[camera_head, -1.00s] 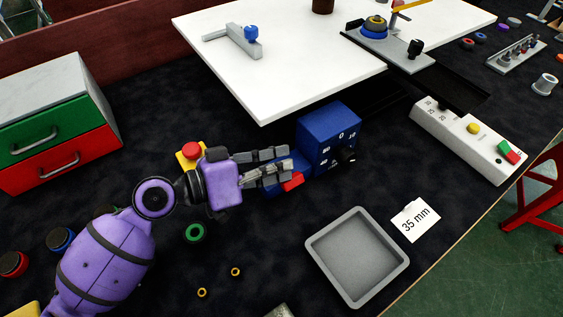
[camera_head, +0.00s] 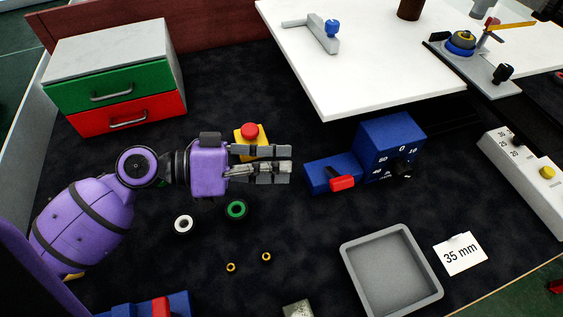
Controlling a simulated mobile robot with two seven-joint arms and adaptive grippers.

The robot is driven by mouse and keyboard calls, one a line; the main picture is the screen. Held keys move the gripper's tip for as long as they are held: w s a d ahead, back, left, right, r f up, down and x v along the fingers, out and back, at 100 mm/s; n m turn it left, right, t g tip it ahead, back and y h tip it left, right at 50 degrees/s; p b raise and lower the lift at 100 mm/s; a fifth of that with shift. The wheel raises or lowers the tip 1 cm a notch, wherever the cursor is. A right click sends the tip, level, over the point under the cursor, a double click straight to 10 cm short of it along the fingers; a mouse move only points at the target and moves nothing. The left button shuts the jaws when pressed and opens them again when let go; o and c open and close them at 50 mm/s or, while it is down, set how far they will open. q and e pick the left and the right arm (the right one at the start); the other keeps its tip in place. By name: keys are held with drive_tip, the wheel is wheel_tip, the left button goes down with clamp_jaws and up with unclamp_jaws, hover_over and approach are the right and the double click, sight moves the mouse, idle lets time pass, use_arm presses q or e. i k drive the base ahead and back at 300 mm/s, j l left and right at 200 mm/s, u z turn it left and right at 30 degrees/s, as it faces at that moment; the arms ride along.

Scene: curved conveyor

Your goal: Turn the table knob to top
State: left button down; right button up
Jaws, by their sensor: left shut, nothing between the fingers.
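A blue box (camera_head: 376,140) with white scale numbers on its front carries a black knob (camera_head: 403,170) at its right side. Where the knob points is too small to tell. A lower blue block (camera_head: 325,168) with a red lever (camera_head: 342,184) joins the box on its left. My left gripper (camera_head: 289,165) is shut and empty, its fingers pointing right, a short gap left of the lower blue block. It is well away from the black knob. My right gripper is not in view.
A yellow base with a red button (camera_head: 249,131) sits right behind my left gripper. A white table (camera_head: 370,75) stands behind the blue box. A grey tray (camera_head: 352,270) and a "35 mm" card (camera_head: 460,254) lie in front. A white control box (camera_head: 520,180) is at right.

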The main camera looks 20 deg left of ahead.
sight(400, 170)
drive_tip(key=k+l, duration=1.25)
